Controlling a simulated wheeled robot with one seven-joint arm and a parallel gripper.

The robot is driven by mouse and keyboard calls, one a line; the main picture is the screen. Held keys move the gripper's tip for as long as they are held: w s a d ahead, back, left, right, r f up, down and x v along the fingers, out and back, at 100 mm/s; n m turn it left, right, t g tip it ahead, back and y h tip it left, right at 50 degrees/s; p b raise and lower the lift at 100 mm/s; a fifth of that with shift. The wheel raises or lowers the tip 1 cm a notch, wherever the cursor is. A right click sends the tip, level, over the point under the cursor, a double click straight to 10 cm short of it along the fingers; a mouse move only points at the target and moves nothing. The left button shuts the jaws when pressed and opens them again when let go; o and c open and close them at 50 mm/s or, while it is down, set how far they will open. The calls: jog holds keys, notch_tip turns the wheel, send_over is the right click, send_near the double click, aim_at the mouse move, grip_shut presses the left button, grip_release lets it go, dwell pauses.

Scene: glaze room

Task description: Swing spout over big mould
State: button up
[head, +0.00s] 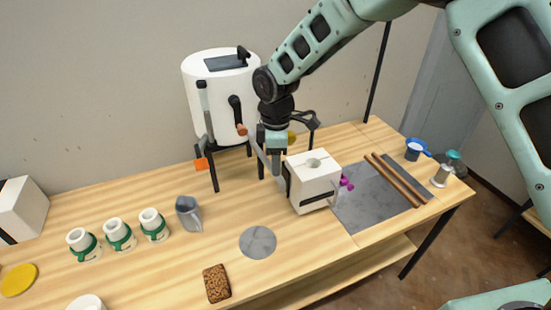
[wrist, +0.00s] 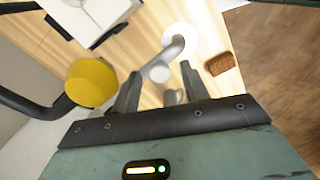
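The big mould (head: 312,186) is a white block with a round hole in its top and a dark strap. It stands right of the white tank (head: 222,100); in the wrist view it is partly cut off at the upper left (wrist: 95,15). My gripper (head: 269,172) points down just left of the mould, in front of the tank. In the wrist view its fingers (wrist: 160,82) are apart. A bent grey pipe, seemingly the spout (wrist: 172,50), shows between and beyond the fingertips; I cannot tell if they touch it.
A yellow knob (wrist: 90,82) on a black arm is close beside my gripper. Several small white moulds with green bands (head: 118,235), a grey jug (head: 188,214), a grey disc (head: 258,242) and a brown sponge (head: 217,284) are on the table. Two wooden rods (head: 398,180) lie right.

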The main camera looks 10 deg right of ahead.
notch_tip(320, 180, up, 17)
jog(key=b, duration=0.4)
jog(key=shift+r, duration=0.2)
